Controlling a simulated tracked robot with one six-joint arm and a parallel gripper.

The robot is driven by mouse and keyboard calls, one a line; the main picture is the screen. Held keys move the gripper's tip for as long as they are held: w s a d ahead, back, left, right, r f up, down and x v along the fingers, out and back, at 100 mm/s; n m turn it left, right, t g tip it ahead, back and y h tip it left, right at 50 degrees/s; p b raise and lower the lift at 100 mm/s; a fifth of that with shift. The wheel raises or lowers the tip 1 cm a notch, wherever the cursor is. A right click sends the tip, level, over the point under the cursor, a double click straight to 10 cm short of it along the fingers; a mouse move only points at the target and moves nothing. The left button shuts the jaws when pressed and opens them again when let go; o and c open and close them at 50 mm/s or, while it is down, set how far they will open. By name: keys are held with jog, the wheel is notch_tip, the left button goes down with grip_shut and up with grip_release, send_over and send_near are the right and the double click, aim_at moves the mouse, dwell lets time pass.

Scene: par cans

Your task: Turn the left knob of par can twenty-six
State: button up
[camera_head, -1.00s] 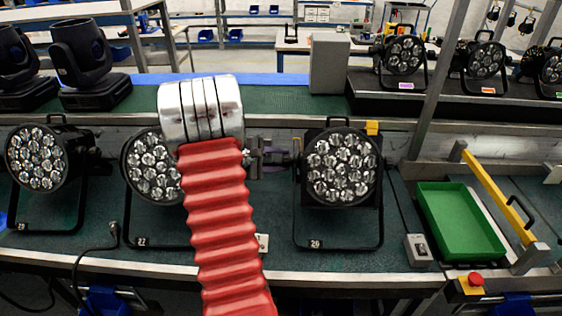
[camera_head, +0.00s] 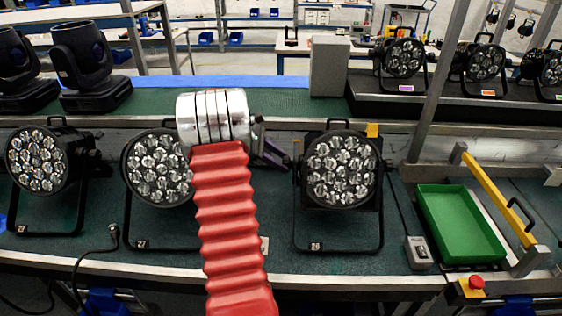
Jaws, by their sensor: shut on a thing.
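Par can twenty-six (camera_head: 341,170) stands upright in its black yoke on the green bench, right of the picture's middle, with its lenses facing me and the label 26 (camera_head: 316,246) at the yoke's foot. My gripper (camera_head: 284,160) is at the left side of this par can, by the upper yoke arm. It is shut on the left knob, which its fingers hide. The fingers are tilted, sloping down to the right. My silver wrist and red ribbed arm cover part of the neighbouring par can.
Par can 27 (camera_head: 158,170) stands left of my arm, and another par can (camera_head: 37,160) is at far left. A green tray (camera_head: 460,225), a yellow bar (camera_head: 498,195) and a small switch box (camera_head: 418,252) are to the right.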

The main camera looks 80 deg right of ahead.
jog(key=shift+d+f+n+y, duration=0.15)
jog(key=shift+n+y, duration=0.55)
jog(key=shift+y, duration=0.4)
jog(key=o, duration=1)
jog(key=shift+o, duration=0.2)
jog(key=shift+r, duration=0.2)
jog(key=v, duration=1.3)
jog(key=shift+w, duration=0.5)
